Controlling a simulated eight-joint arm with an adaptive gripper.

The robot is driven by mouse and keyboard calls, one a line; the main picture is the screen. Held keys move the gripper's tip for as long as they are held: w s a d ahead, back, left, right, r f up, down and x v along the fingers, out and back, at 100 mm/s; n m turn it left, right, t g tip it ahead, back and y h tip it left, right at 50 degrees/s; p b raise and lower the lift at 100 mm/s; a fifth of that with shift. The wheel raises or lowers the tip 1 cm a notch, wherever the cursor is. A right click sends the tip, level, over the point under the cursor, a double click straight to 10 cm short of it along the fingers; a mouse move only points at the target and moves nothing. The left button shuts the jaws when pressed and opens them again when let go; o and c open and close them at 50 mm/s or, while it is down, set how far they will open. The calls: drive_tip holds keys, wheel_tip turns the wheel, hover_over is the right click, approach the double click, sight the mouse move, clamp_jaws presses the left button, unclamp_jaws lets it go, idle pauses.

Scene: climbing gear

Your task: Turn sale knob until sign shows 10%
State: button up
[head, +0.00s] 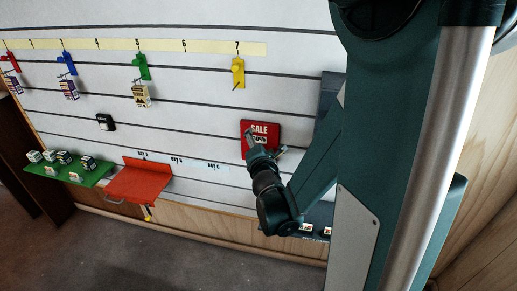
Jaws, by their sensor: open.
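The red sale sign (270,127) hangs on the slatted wall at centre right. It reads SALE in white, with a small percent figure below that is too small to read for certain. My gripper (265,150) is at the lower part of the sign, with its fingers apart and nothing visible between them. The sale knob is not clearly visible; my gripper covers the lower part of the sign. I cannot tell whether my fingers touch the sign.
Coloured hooks, including a yellow one (238,73) and a green one (141,66), line the numbered strip (110,44) above. A red shelf (139,181) and a green shelf (68,172) with small boxes jut out at lower left. A small black box (105,122) is on the wall.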

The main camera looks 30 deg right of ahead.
drive_tip(key=shift+o, duration=0.8)
drive_tip(key=shift+a+r, duration=0.2)
drive_tip(key=shift+r, duration=0.7)
drive_tip(key=shift+c, duration=1.1)
drive_tip(key=shift+r, duration=0.55)
drive_tip(key=c, duration=0.3)
drive_tip(key=shift+w+r, duration=0.1)
drive_tip(key=shift+r, duration=0.1)
drive_tip(key=c, duration=0.4)
drive_tip(key=shift+d+r, duration=0.1)
drive_tip(key=shift+r, duration=0.7)
